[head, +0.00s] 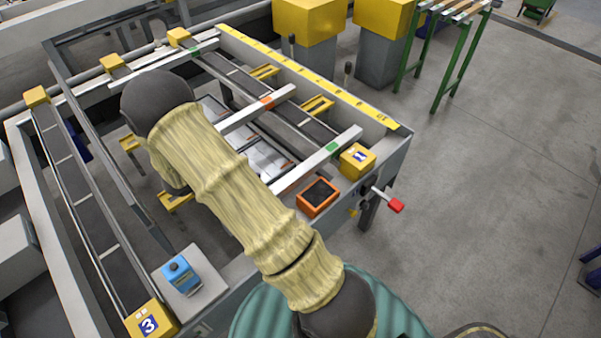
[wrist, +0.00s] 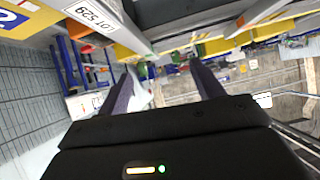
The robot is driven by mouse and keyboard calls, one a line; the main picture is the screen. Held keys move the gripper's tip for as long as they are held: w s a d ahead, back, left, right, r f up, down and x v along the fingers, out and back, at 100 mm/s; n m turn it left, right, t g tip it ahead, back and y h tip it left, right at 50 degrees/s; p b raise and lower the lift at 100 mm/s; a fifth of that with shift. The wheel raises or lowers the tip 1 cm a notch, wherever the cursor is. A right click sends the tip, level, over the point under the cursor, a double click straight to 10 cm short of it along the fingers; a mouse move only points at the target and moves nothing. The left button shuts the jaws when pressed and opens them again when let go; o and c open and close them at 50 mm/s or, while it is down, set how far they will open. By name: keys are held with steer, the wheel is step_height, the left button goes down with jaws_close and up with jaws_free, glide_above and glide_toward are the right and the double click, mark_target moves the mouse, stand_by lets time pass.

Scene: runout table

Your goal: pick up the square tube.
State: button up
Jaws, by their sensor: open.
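Several long pale grey bars lie across the runout table (head: 402,148) in the head view. One bar (head: 325,157) has a green band, one bar (head: 243,117) has an orange band, and one bar (head: 150,72) lies farther back with a green mark. I cannot tell for sure which of these is the square tube. In the wrist view, a pale bar (wrist: 106,22) with a "LOT 529" label shows at the top left. My gripper (wrist: 160,75) is open, with nothing between its two dark fingers. My arm hides my gripper in the head view.
An orange-framed box (head: 318,197) and a red-tipped handle (head: 396,205) are at the table's near corner. A blue device (head: 181,275) sits on a plate at lower left. Yellow blocks on grey pedestals (head: 309,20) stand behind.

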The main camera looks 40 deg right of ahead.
steer(key=s+g, duration=0.1)
steer(key=s+f+m+h, duration=0.1)
steer(key=s+g, duration=0.1)
steer(key=shift+s+f+m+g, duration=0.25)
steer(key=shift+f+m+g, duration=0.05)
steer(key=p, duration=0.3)
glide_toward(298, 172)
steer(key=x, duration=0.3)
steer(key=shift+s+d, duration=0.2)
steer(key=shift+s, duration=0.1)
steer(key=shift+d+f, duration=0.1)
steer(key=shift+d, duration=0.05)
steer(key=shift+w+p+x, duration=0.2)
steer(key=shift+p+x, duration=0.4)
steer(key=shift+x, duration=0.7)
steer(key=shift+w+p+x, duration=0.15)
steer(key=shift+p+x, duration=0.4)
steer(key=shift+x, duration=0.7)
steer(key=shift+f, duration=0.1)
